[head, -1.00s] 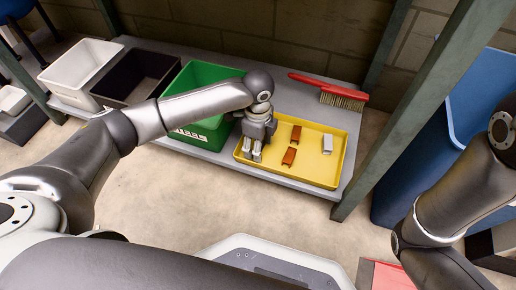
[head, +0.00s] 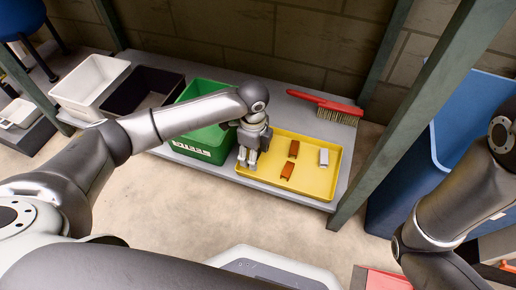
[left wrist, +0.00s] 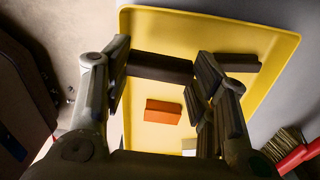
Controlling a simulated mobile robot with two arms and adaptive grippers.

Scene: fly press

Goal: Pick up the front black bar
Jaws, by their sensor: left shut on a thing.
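My left gripper (head: 247,160) is over the left end of the yellow tray (head: 325,191) in the head view. In the left wrist view my left gripper (left wrist: 163,80) is shut on a black bar (left wrist: 160,67), which spans between its two fingers. The bar is hidden behind the gripper in the head view. Another dark piece (left wrist: 240,62) shows just right of the right finger; I cannot tell whether it is a second bar. My right gripper is out of view; only my right arm shows.
Two orange blocks (head: 293,148) and a silver block (head: 323,157) lie in the tray. A green bin (head: 200,146), a black bin (head: 143,90) and a white bin (head: 90,85) stand to the left. A red brush (head: 325,104) lies behind. A shelf post (head: 400,115) rises at right.

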